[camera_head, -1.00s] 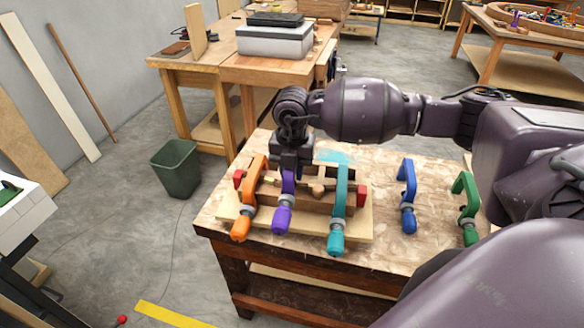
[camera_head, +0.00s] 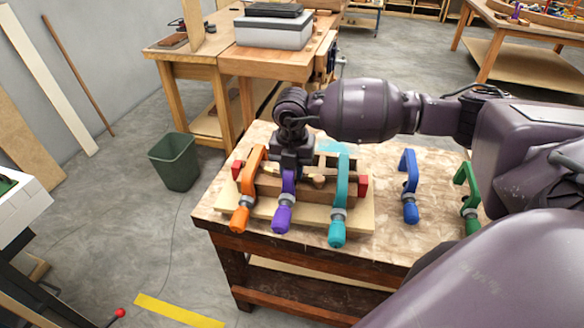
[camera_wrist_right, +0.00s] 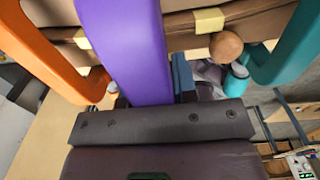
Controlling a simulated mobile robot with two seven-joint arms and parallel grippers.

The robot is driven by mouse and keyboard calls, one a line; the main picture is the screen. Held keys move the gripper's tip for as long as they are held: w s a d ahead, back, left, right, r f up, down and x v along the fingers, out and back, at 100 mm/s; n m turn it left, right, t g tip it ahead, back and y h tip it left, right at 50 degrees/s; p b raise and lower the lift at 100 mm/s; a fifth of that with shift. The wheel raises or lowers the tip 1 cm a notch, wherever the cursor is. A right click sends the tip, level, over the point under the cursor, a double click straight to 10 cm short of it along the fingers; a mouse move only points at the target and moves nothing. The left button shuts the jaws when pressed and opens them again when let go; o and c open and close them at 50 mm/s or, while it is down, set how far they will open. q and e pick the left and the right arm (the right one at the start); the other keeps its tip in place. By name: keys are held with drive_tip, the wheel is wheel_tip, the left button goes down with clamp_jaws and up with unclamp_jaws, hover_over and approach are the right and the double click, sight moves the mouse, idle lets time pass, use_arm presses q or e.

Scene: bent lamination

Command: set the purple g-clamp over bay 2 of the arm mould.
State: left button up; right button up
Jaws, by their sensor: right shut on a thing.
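The arm mould (camera_head: 310,201) is a wooden form with red end blocks on a pale board on the workbench. My right gripper (camera_head: 289,170) points down over its middle, shut on the purple g-clamp (camera_head: 284,205). The purple clamp stands between the orange clamp (camera_head: 245,195) and the teal clamp (camera_head: 340,200), both on the mould. In the right wrist view the purple clamp's frame (camera_wrist_right: 125,45) rises from my gripper (camera_wrist_right: 155,100) across the mould. Whether the purple clamp touches the mould is not clear. My left gripper is out of view.
A blue clamp (camera_head: 409,187) and a green clamp (camera_head: 467,195) stand to the right on the workbench (camera_head: 385,225). A mallet-like wooden knob (camera_wrist_right: 226,46) is close beside the purple clamp. A green bin (camera_head: 175,162) stands on the floor at left.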

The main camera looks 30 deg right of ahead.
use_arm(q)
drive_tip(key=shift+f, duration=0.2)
use_arm(e)
drive_tip(key=shift+f, duration=0.25)
